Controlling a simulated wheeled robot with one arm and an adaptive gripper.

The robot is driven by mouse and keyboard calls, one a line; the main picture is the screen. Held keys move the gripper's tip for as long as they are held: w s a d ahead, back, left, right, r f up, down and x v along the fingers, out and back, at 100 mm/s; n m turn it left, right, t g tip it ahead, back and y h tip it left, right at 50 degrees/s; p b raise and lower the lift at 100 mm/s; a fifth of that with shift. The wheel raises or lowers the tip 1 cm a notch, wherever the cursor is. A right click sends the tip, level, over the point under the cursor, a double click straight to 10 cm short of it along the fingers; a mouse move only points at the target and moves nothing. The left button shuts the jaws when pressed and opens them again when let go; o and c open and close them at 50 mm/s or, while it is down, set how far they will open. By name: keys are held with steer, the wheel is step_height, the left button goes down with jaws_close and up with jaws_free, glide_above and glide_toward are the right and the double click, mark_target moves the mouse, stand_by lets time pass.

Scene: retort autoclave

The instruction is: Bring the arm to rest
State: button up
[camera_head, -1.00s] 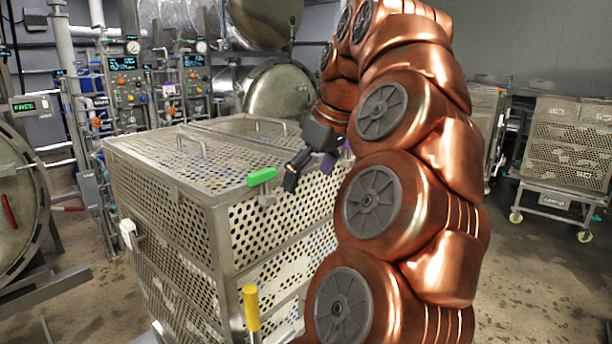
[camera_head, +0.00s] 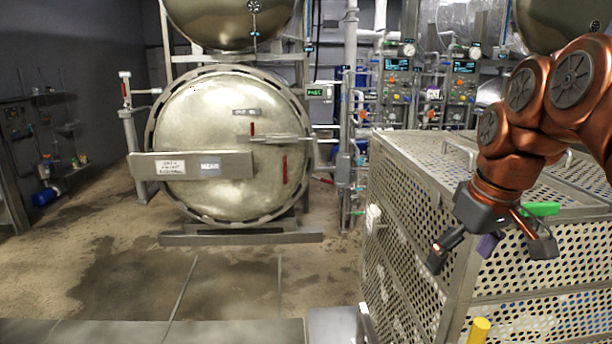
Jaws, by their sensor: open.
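My arm, copper with grey joint caps, reaches in from the right edge of the head view. A green handle (camera_head: 541,209) on the cart's top edge shows just behind the gripper. I cannot tell whether the gripper touches the cart.
A round retort door (camera_head: 225,115) is closed at the left. Control panels (camera_head: 397,85) stand behind the cart. A yellow-capped post (camera_head: 479,330) rises at the bottom right. The wet floor (camera_head: 130,275) before the retort is clear.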

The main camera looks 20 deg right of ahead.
steer(key=s+a+f+n+g, duration=0.1)
steer(key=s+a+f+g, duration=0.1)
steer(key=a+f, duration=1.05)
steer(key=s+a+f+m+g, duration=0.1)
steer(key=s+a+f+g, duration=0.1)
steer(key=s+a+f, duration=0.6)
steer(key=shift+s+f, duration=0.7)
steer(key=shift+s, duration=0.5)
